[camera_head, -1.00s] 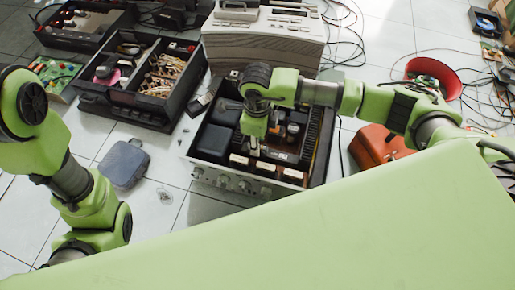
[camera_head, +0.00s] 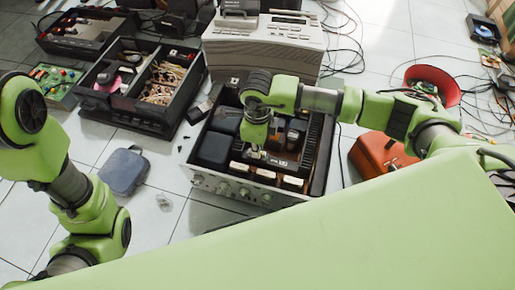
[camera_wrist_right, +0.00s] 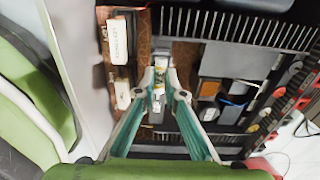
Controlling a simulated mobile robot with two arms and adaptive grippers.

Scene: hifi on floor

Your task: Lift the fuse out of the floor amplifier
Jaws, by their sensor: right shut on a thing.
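The floor amplifier (camera_head: 215,184) is an open chassis with a silver knobbed front panel, in the middle of the head view. My right gripper (camera_head: 254,149) reaches down into it from above. In the right wrist view, its two fingers (camera_wrist_right: 159,88) close on a small pale fuse with a yellowish middle (camera_wrist_right: 158,78), above a brown circuit board (camera_wrist_right: 184,78). I cannot tell whether the fuse is still touching its seat. In the head view the fuse is too small to make out. My left arm shows at the left, but its gripper is out of view.
Inside the amplifier, white-topped blocks (camera_wrist_right: 120,40) and a finned heatsink (camera_wrist_right: 235,30) stand close to the fingers. A beige device (camera_head: 262,42) stands behind it. A black parts box (camera_head: 125,118), blue pouch (camera_head: 123,171) and orange-brown bag (camera_head: 378,153) lie around. Some tiles at front left are clear.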

